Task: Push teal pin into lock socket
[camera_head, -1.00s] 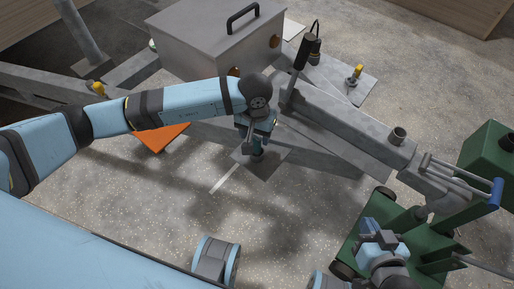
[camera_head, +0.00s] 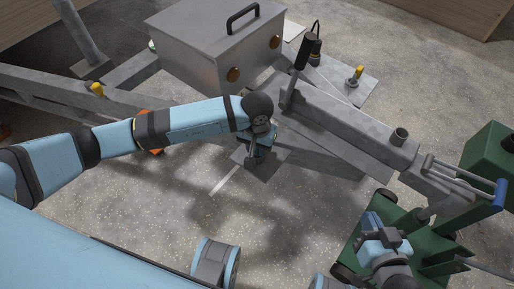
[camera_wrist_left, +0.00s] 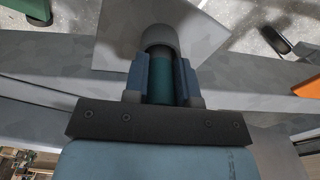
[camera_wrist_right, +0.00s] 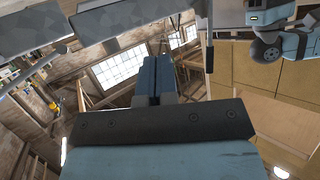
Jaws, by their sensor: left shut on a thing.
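The teal pin (camera_wrist_left: 160,82) shows in the left wrist view between the fingers of my left gripper (camera_wrist_left: 162,75), which is shut on it. The pin's far end meets a grey rounded cylinder (camera_wrist_left: 161,38) in front of a flat metal plate (camera_wrist_left: 190,60). I cannot tell how deep the pin sits, or whether this cylinder is the lock socket. In the head view, my left gripper (camera_head: 260,145) is beside the trailer frame, and the pin is mostly hidden. My right gripper (camera_wrist_right: 155,78) is shut and empty in the right wrist view, above the green wheeled cart in the head view.
The grey trailer drawbar (camera_head: 350,125) runs right of my left gripper. A metal box (camera_head: 215,40) with a black handle stands behind my left arm. The green cart (camera_head: 400,212) and a blue-gripped handle (camera_head: 499,195) are at right. Speckled floor (camera_head: 150,205) is open in front.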

